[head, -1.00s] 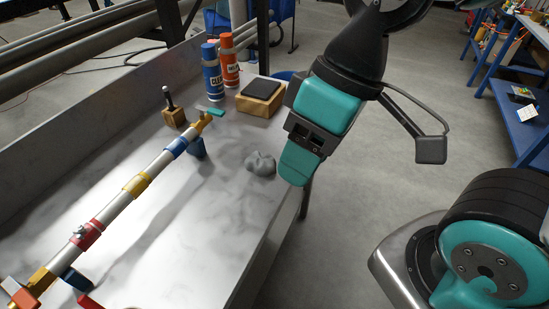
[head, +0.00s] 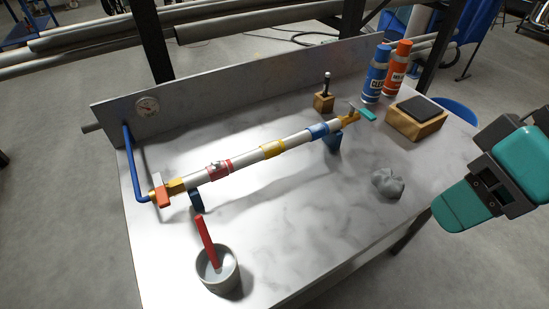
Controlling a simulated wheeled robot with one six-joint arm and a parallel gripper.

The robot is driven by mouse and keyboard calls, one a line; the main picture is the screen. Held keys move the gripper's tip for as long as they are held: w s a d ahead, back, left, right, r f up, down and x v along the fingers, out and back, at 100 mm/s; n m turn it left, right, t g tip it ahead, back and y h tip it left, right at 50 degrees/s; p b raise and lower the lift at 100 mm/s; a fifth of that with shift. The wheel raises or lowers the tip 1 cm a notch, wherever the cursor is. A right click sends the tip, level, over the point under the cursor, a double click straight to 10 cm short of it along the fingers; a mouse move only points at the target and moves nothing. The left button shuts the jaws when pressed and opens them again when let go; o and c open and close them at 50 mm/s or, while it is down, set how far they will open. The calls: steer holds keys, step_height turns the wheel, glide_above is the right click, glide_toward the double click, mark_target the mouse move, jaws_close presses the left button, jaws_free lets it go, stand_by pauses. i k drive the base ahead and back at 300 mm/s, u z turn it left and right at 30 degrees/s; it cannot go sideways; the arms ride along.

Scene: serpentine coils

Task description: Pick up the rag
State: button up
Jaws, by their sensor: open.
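The rag is a crumpled grey lump (head: 388,183) lying on the right part of the pale marbled bench top (head: 340,225). My gripper (head: 452,210) is at the right edge of the head view, to the right of the rag and apart from it. It is open, with nothing seen between its fingers. One teal finger shows clearly and hides most of the other.
A long pipe with coloured bands (head: 290,145) runs across the bench behind the rag. A blue can (head: 375,75), an orange can (head: 397,70) and a wooden block with a dark pad (head: 416,117) stand at back right. A grey pot (head: 217,270) holds a red-handled tool.

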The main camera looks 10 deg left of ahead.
mark_target(390, 186)
steer(key=k, duration=0.5)
steer(key=z, duration=1.6)
steer(key=i, duration=1.15)
steer(key=u, duration=2.4)
